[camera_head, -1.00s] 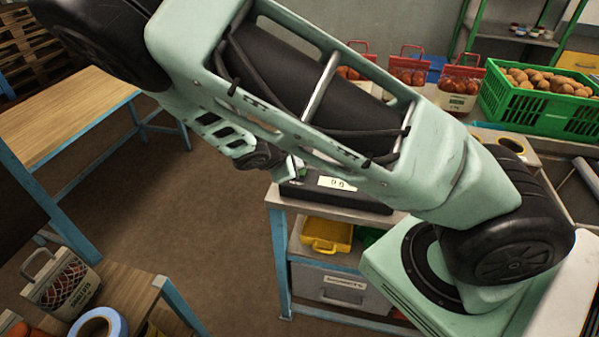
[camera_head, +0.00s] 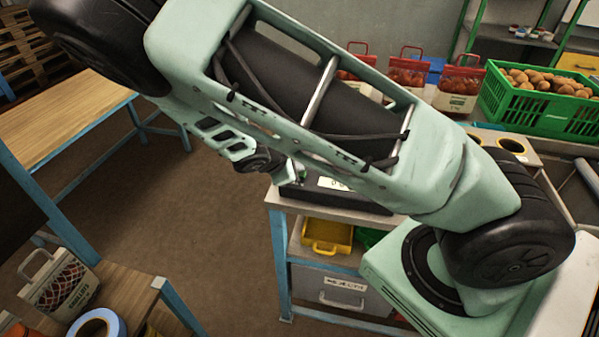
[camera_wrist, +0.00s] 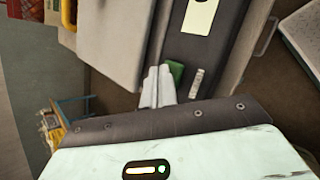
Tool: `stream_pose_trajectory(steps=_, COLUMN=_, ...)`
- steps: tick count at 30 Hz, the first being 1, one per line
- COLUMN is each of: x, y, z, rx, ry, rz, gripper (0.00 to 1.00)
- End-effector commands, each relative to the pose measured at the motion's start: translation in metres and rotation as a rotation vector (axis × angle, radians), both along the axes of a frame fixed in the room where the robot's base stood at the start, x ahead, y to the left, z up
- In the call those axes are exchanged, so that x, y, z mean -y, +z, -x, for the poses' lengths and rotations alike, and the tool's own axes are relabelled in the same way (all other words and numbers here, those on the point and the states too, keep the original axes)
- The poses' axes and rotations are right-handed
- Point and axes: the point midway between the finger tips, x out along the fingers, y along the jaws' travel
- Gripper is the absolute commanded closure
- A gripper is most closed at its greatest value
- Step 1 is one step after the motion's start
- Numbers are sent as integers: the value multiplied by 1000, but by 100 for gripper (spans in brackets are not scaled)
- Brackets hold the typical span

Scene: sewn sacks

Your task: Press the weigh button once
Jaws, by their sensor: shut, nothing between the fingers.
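The dark scale (camera_head: 345,197) stands on a bench; my arm hides part of it and its pale display (camera_head: 333,183). In the wrist view, the scale (camera_wrist: 205,50) and its blank-looking display (camera_wrist: 200,15) show at the top. The green weigh button (camera_wrist: 176,71) is on the scale's near part, partly behind my fingers. My gripper (camera_wrist: 157,74) is shut and empty, its fingertips right beside the button and overlapping its edge in the picture. Whether they touch it I cannot tell. In the head view my gripper (camera_head: 291,173) is small at the scale's left end.
The scale's bench (camera_head: 278,205) holds a yellow bin (camera_head: 327,238) and a grey drawer (camera_head: 340,290) below. Behind are red-topped bags (camera_head: 460,87) and a green crate (camera_head: 545,108) of potatoes. A wooden table (camera_head: 60,115) stands left, with open floor between.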

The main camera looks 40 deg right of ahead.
Motion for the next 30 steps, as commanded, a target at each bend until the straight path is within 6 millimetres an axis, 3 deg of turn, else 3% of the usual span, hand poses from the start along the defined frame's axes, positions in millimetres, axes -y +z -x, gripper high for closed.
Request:
stream_pose_trajectory(steps=14, x=0, y=-2, z=0, rx=0, ry=1, rz=-1, gripper=100)
stream_pose_trajectory(steps=30, x=0, y=15, z=0, rx=0, ry=1, rz=-1, gripper=100)
